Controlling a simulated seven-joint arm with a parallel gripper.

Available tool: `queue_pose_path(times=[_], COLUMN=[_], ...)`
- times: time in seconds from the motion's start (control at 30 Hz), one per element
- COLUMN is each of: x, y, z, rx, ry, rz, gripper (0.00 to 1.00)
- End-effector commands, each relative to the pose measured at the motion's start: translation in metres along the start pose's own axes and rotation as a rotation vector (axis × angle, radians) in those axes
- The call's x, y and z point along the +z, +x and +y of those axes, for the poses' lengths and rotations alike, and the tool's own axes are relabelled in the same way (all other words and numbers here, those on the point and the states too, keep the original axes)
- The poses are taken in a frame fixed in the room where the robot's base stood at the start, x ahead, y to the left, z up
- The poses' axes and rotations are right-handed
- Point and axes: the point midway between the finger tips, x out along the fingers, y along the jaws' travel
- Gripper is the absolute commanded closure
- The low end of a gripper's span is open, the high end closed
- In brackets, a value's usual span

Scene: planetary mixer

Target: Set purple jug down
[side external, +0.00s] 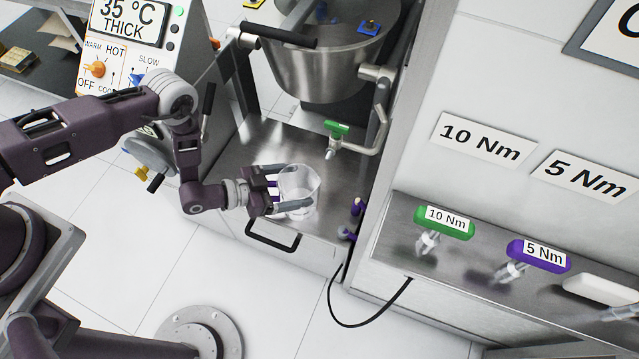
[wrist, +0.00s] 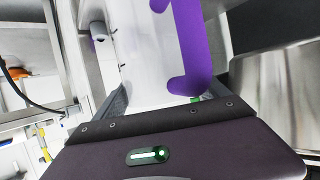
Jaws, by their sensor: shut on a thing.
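The jug (side external: 299,183) is a clear vessel, held upright or nearly so at the front of the steel mixer base in the side view. My gripper (side external: 283,194) reaches it from the left and is shut on it, with one finger along its near side. In the wrist view, the jug's purple handle (wrist: 190,50) stands between the fingers of my gripper (wrist: 165,95), close to the palm. I cannot tell whether the jug's bottom touches the steel surface.
The steel base (side external: 265,145) has bare room behind the jug. A steel bowl (side external: 325,65) hangs above, with a green-handled valve (side external: 336,128) on a pipe below it. Purple fittings (side external: 356,206) stand at the base's right edge. Green (side external: 444,221) and purple (side external: 538,255) torque tools lie right.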

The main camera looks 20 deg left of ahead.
Motion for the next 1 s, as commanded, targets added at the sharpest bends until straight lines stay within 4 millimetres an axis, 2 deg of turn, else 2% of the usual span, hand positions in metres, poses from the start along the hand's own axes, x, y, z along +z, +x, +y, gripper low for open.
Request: queue_pose_path(times=[0.03, 0.1, 0.37, 0.4, 0.53, 0.9, 0.93, 1.0], x=[-0.008, -0.014, -0.026, -0.021, 0.003, 0.009, 0.010, 0.009], y=[0.014, 0.031, 0.061, 0.066, 0.073, 0.076, 0.076, 0.076], z=[0.001, 0.001, 0.000, 0.000, 0.000, -0.001, -0.001, -0.001], rx=[0.002, 0.001, 0.000, -0.001, -0.001, -0.002, -0.002, -0.002], ry=[0.003, 0.002, 0.001, -0.001, -0.001, -0.001, -0.002, -0.001], rz=[0.006, 0.005, 0.003, 0.000, -0.001, 0.000, -0.001, -0.001], gripper=[0.87, 0.87, 0.87, 0.87, 0.87, 0.87, 0.12, 0.00])
